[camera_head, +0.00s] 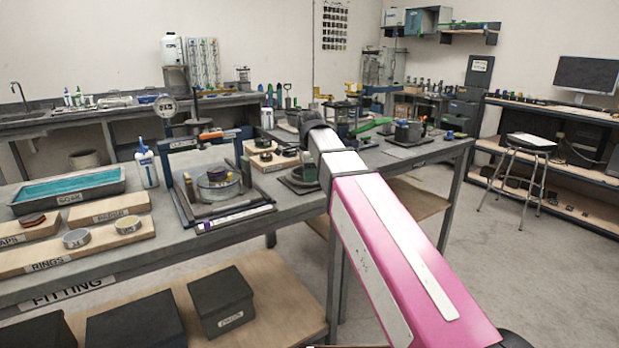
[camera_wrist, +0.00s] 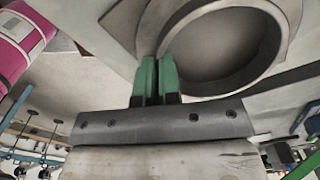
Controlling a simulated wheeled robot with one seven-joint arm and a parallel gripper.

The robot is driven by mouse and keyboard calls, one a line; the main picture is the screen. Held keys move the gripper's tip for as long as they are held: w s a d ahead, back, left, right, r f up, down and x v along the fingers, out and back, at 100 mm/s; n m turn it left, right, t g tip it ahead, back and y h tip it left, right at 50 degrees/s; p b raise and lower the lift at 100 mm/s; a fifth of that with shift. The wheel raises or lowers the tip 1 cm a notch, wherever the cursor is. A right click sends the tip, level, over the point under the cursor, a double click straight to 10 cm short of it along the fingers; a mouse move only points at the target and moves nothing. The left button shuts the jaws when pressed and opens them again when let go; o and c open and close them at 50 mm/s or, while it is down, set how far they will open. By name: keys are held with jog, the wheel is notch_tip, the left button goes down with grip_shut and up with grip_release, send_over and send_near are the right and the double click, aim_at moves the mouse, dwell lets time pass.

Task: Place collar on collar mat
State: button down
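A thick grey ring, which I take for the collar (camera_wrist: 273,75), fills the upper right of the wrist view. My gripper (camera_wrist: 157,62) has two green fingers close together at the left side of its wall, one on each side, and looks shut on that wall. A flat grey square plate (camera_wrist: 124,24), perhaps the collar mat, shows behind the ring. I cannot tell whether the ring touches it. In the head view my arm hides the fingers. A dark mat (camera_head: 286,182) with a grey round piece shows just left of my arm on the bench.
To the left on the bench stand a framed stand with a round grey dish (camera_head: 218,188), a white bottle (camera_head: 146,165), a blue-filled tray (camera_head: 68,190) and a wooden board marked RINGS (camera_head: 45,262). More tools crowd the bench behind. Dark boxes (camera_head: 222,300) sit on the lower shelf.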

jog(key=shift+f, duration=0.25)
jog(key=shift+f, duration=0.15)
jog(key=c, duration=1.3)
grip_release()
notch_tip(320, 180, up, 12)
jog(key=shift+r, duration=0.15)
